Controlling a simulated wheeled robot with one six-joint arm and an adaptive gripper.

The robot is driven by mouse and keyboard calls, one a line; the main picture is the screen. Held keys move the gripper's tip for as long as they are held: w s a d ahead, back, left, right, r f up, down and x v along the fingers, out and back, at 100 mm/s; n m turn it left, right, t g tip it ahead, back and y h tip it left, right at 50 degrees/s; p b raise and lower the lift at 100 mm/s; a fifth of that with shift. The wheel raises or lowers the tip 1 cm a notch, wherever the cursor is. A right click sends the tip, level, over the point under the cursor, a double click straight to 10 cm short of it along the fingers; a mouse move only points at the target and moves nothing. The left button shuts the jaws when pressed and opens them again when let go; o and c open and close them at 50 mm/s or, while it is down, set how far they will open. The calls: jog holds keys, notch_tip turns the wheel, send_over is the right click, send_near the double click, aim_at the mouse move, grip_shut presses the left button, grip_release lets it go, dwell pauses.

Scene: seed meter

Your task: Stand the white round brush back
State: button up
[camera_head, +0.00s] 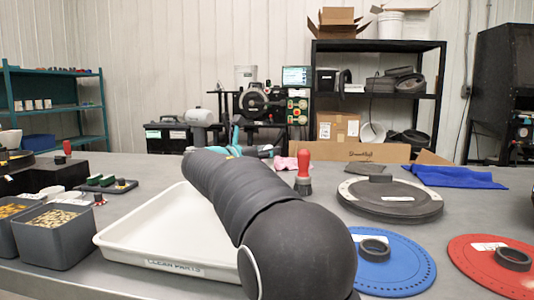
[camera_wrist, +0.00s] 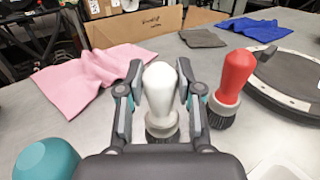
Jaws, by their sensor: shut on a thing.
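The white round brush (camera_wrist: 160,90) stands upright in the wrist view, its white handle up and its dark bristles down. My gripper (camera_wrist: 158,80) is shut on the handle, with one finger on each side. I cannot tell whether the bristles touch the table. In the head view my dark arm hides this brush and most of the gripper. A red-handled brush (camera_wrist: 233,78) stands upright just right of my gripper, apart from it; it also shows in the head view (camera_head: 304,170).
A pink cloth (camera_wrist: 95,72) lies left of the gripper. A dark round disc (camera_head: 390,200) lies right of the red brush, with blue (camera_head: 393,265) and red (camera_head: 490,262) plates nearer. A white tray (camera_head: 125,238) lies beneath my arm. Bare table surrounds the brushes.

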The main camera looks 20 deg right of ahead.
jog(key=shift+f, duration=0.1)
jog(key=o, duration=1.1)
jog(key=shift+a, duration=0.25)
jog(key=v, duration=1.1)
jog(key=shift+s+a+b, duration=0.2)
jog(key=shift+a+b, duration=0.1)
jog(key=shift+b, duration=0.05)
